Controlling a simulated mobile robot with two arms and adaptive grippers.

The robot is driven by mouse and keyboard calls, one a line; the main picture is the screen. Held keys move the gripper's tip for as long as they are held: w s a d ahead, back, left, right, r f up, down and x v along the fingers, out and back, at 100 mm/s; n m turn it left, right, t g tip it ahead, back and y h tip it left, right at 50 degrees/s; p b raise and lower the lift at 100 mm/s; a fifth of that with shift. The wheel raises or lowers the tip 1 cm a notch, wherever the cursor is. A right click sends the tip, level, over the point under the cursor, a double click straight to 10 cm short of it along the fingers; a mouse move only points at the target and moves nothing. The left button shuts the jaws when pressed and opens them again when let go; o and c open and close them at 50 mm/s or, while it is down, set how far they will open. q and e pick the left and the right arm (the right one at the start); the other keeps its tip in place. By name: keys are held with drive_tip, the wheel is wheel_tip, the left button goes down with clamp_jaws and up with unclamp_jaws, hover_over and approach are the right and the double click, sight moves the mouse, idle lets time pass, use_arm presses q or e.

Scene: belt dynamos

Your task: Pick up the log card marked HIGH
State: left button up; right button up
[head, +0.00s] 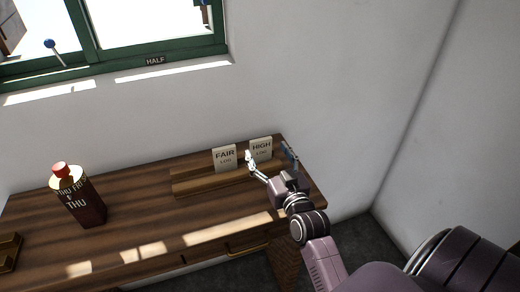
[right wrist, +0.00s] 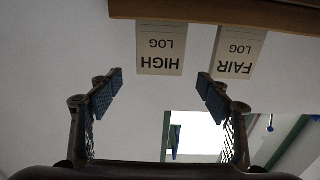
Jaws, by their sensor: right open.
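The HIGH log card (head: 261,149) is a cream card standing upright in a wooden rack (head: 192,186) at the back right of the wooden table. The FAIR log card (head: 224,158) stands in the same rack to its left. My right gripper (head: 270,159) is open and empty, in front of the HIGH card in the head view. In the right wrist view, upside down, the HIGH card (right wrist: 161,48) shows beyond and between the open fingertips (right wrist: 160,84), apart from them. The FAIR card (right wrist: 237,52) is to its right there. My left gripper is not in view.
A dark bottle with a red cap (head: 78,196) stands on the left of the table (head: 140,205). A wooden piece (head: 8,252) lies at the left edge. A green-framed window (head: 150,62) with a HALF label is on the wall behind. The table's middle is clear.

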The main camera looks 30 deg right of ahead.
sight(262, 144)
drive_tip(key=p+x, duration=0.1)
drive_tip(key=x, duration=0.2)
drive_tip(key=shift+p+x, duration=0.35)
drive_tip(key=shift+x, duration=0.9)
drive_tip(key=shift+w+f, duration=0.15)
drive_tip(key=shift+f, duration=0.1)
drive_tip(key=c, duration=0.7)
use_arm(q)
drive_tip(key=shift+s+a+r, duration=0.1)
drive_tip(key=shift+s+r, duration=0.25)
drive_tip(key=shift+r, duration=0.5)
use_arm(e)
drive_tip(key=c, duration=0.5)
